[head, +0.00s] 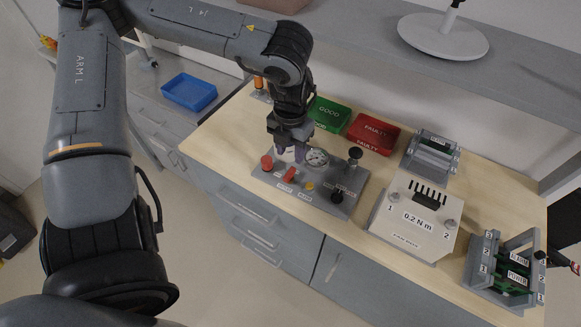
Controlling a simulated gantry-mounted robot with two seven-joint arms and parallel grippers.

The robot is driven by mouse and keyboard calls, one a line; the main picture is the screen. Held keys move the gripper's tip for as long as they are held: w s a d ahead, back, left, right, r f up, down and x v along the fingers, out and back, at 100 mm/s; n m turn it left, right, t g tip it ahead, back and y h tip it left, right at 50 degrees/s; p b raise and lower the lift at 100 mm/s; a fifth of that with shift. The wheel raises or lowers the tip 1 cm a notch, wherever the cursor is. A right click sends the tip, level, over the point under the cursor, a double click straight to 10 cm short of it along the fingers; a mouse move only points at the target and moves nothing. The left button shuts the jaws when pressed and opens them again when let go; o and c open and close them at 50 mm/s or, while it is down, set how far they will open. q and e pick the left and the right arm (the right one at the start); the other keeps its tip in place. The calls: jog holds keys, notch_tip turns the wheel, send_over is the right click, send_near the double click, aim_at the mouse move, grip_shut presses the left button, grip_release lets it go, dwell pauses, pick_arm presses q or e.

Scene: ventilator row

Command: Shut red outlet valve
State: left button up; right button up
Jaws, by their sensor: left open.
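A grey panel (325,207) lies on the wooden bench, with a round white gauge (317,157) at its back. A red handle (291,174) stands on the panel's left part, and a round red knob (267,162) is at its left end. Their labels are too small to read, so I cannot tell by label which is the outlet valve. My left gripper (290,150) points down, open, over the back left of the panel, just behind the red handle and left of the gauge. I cannot tell whether its fingers touch anything.
A yellow button (310,186) and black knobs (337,196) (355,153) are on the panel. Green (328,113) and red (373,133) trays stand behind it. A white fan box (416,218) stands to the right, a card rack (508,270) farther right.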

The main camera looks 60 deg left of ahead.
aim_at(291, 171)
pick_arm(q)
jog(key=shift+f, duration=4)
jog(key=shift+c, duration=0.3)
grip_shut()
